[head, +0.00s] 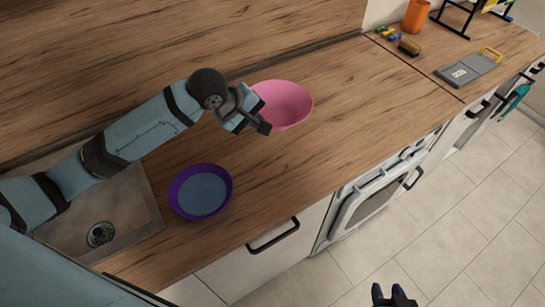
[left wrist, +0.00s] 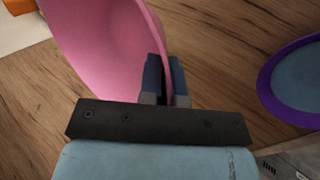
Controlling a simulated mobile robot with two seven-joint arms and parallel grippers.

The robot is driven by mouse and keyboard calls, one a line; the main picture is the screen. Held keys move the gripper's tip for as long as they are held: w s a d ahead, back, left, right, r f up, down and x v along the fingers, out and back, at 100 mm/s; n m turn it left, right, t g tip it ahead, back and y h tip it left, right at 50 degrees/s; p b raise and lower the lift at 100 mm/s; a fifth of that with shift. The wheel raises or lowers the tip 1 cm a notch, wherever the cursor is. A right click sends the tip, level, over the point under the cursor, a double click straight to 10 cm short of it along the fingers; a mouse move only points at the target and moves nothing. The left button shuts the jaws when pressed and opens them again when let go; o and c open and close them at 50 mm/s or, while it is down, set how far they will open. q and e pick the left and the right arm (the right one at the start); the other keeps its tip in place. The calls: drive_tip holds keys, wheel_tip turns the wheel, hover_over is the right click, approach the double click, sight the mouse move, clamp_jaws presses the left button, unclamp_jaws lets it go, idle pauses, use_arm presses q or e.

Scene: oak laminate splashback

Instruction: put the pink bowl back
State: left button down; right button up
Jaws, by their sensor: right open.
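The pink bowl (head: 286,104) is over the wooden worktop, right of the sink, in the head view. It fills the upper left of the left wrist view (left wrist: 105,45). My left gripper (head: 258,113) is at the bowl's left side. In the left wrist view its two fingers (left wrist: 165,82) lie on either side of the bowl's wall at the rim, shut on it. I cannot tell whether the bowl's base touches the worktop. My right gripper (head: 394,295) is open and empty at the bottom of the head view, over the floor.
A purple bowl (head: 177,205) with a blue-grey inside stands by the sink (head: 134,232). An orange cup (head: 416,15), a brush (head: 410,47), a grey board (head: 470,70) and a black rack (head: 466,18) are at the far right. The middle worktop is clear.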

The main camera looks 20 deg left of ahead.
use_arm(q)
wheel_tip(320, 180, down, 12)
drive_tip(key=shift+f+p, duration=0.2)
drive_tip(key=shift+p, duration=0.1)
drive_tip(key=shift+f, duration=2.55)
drive_tip(key=shift+f, duration=0.1)
drive_tip(key=c, duration=1.3)
unclamp_jaws()
drive_tip(key=shift+s+a+r, duration=0.1)
drive_tip(key=shift+s+r, duration=0.05)
drive_tip(key=shift+r, duration=0.15)
drive_tip(key=v, duration=1.1)
drive_tip(key=shift+s+a+r, duration=0.1)
drive_tip(key=shift+s+r, duration=0.05)
drive_tip(key=shift+r, duration=0.1)
